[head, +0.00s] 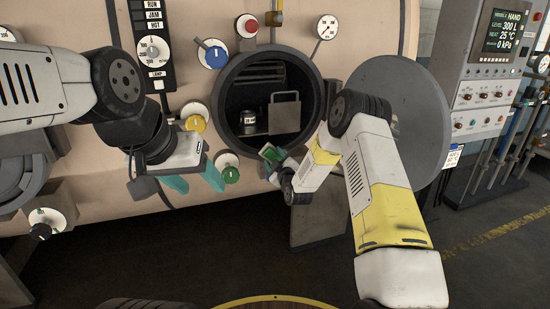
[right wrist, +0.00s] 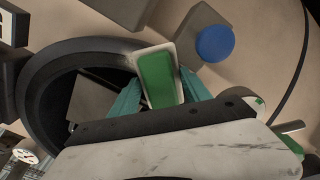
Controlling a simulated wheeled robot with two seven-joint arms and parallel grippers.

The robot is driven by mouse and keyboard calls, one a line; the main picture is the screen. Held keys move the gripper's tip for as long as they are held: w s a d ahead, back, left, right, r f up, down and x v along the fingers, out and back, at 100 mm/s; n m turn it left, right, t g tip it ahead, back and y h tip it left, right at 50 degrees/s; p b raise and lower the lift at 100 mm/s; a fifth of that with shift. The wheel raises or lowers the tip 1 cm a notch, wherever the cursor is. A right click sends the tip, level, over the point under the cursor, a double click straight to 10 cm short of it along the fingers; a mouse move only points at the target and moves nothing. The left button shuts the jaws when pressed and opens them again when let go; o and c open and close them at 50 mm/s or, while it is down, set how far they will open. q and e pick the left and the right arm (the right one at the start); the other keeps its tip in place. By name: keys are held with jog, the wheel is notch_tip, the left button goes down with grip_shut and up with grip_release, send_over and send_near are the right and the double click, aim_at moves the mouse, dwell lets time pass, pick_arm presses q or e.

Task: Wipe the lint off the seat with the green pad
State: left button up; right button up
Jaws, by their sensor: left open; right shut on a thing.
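The green pad (head: 272,154) is at the lower edge of the round port in the head view. It also shows in the right wrist view (right wrist: 157,80), a green face in a pale frame. My right gripper (head: 268,165) is shut on it, with a teal finger on each side. The seat is the dark ring (head: 226,118) around the port; the pad overlaps it, but I cannot tell if they touch. A pale smudge on the ring (right wrist: 122,62) beside the pad may be lint. My left gripper (head: 193,184) is open and empty, left of and below the port.
The round door (head: 420,110) stands open right of the port. A dark jar (head: 248,118) and a grey plate with a handle (head: 285,112) are inside the port. Yellow (head: 194,122), green (head: 231,174) and blue (head: 215,57) knobs surround it. A control panel (head: 500,60) stands right.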

aim_at(287, 151)
jog(key=shift+w+a, duration=0.1)
jog(key=shift+w, duration=0.1)
jog(key=shift+w+d, duration=0.35)
jog(key=shift+d, duration=0.75)
jog(key=shift+w+d, duration=0.35)
jog(key=shift+d, duration=0.8)
jog(key=shift+w+d, duration=0.35)
jog(key=shift+d, duration=0.75)
jog(key=shift+a, duration=0.1)
jog(key=shift+s+a, duration=0.35)
jog(key=shift+a, duration=0.8)
jog(key=shift+s+a, duration=0.4)
jog(key=shift+a, duration=0.7)
jog(key=shift+s+a, duration=0.35)
jog(key=shift+a, duration=0.8)
jog(key=shift+d, duration=0.1)
jog(key=shift+v, duration=3)
